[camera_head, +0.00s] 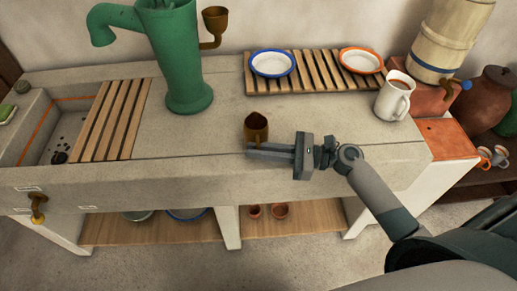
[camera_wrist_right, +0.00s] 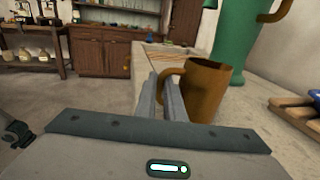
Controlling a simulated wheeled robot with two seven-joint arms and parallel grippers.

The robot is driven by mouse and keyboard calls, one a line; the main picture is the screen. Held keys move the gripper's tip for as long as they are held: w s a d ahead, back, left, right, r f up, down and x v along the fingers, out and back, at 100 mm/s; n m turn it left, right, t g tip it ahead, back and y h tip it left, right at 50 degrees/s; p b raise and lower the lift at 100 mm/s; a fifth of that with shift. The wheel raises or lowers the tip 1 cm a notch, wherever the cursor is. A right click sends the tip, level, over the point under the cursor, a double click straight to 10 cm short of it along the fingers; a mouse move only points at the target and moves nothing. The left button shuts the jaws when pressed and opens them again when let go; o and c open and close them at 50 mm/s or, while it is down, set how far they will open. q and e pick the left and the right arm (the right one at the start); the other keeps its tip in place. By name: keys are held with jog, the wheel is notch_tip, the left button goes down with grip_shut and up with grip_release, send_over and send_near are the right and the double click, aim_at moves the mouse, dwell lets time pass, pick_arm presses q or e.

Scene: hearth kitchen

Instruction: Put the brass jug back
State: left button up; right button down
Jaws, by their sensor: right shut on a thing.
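The brass jug (camera_head: 256,126) is a small brown-gold vessel with an open top, upright at the front of the stone counter (camera_head: 225,138). My right gripper (camera_head: 250,149) reaches it from the right and is shut on its handle. In the right wrist view the jug (camera_wrist_right: 207,92) stands just right of the fingers (camera_wrist_right: 166,88), its handle between them. I cannot tell whether its base touches the counter. A similar brass-coloured vessel (camera_head: 215,22) is on the side of the green pump (camera_head: 178,55). My left gripper is not in view.
A wooden rack (camera_head: 313,82) holds a blue-rimmed dish (camera_head: 272,63) and an orange-rimmed dish (camera_head: 360,60). A white mug (camera_head: 394,96) stands right. The counter between pump and mug is mostly clear.

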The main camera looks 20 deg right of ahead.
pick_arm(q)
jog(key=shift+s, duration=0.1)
pick_arm(e)
jog(key=c, duration=2.2)
grip_release()
jog(key=o, duration=0.4)
jog(key=shift+c, duration=0.2)
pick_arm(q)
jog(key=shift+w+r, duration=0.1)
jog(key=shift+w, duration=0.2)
